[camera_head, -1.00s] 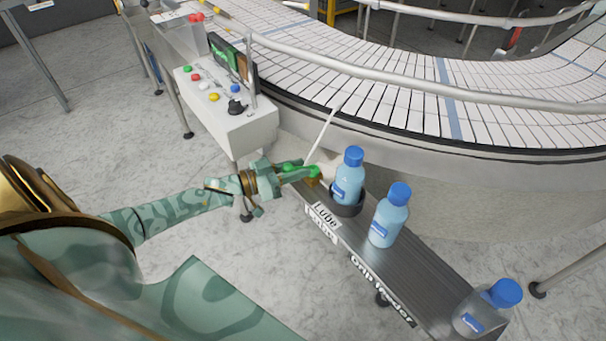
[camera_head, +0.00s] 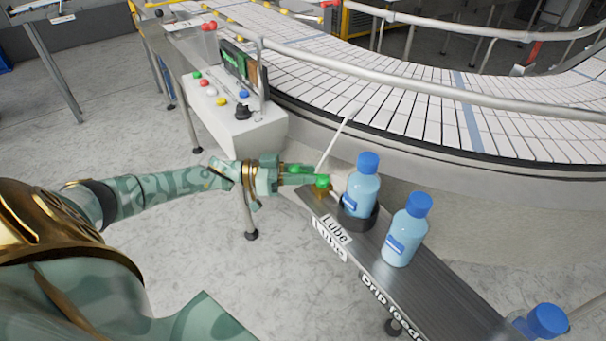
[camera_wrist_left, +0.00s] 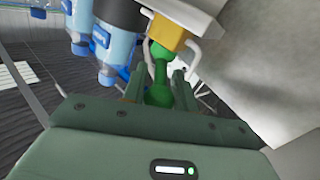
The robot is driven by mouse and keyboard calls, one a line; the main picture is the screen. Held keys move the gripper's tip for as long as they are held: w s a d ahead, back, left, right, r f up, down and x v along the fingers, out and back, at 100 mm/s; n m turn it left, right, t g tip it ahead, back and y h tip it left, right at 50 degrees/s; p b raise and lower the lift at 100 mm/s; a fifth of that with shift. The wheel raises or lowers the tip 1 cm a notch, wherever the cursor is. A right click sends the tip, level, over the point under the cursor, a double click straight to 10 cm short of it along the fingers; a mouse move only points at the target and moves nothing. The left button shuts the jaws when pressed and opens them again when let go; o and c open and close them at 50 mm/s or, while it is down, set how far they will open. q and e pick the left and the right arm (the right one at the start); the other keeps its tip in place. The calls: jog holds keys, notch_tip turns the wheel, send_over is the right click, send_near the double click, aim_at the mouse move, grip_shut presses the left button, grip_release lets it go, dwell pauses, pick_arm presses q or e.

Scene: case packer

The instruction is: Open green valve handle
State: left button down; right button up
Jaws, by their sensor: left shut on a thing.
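The green valve handle (camera_head: 322,182) sits on a small brass-yellow valve (camera_wrist_left: 166,32) at the upper left end of the lube shelf. In the left wrist view the handle (camera_wrist_left: 160,72) is a green bar with rounded ends, running between my fingers. My left gripper (camera_head: 306,176) reaches in from the left and is shut on the handle. In the left wrist view my gripper's fingers (camera_wrist_left: 158,88) stand on both sides of it. Part of the handle is hidden by the fingers. My right gripper is not in view.
Blue-capped bottles stand along the dark shelf (camera_head: 440,296); the nearest bottle (camera_head: 360,190) sits in a black ring close to the valve. A thin white rod (camera_head: 334,142) rises behind my gripper. A button panel (camera_head: 238,128) and the curved conveyor (camera_head: 400,110) lie beyond.

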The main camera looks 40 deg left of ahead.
pick_arm(q)
jog(key=c, duration=1.1)
grip_release()
jog(key=b+v, duration=0.1)
jog(key=v, duration=1.5)
jog(key=shift+s+a, duration=0.1)
jog(key=shift+a, duration=0.1)
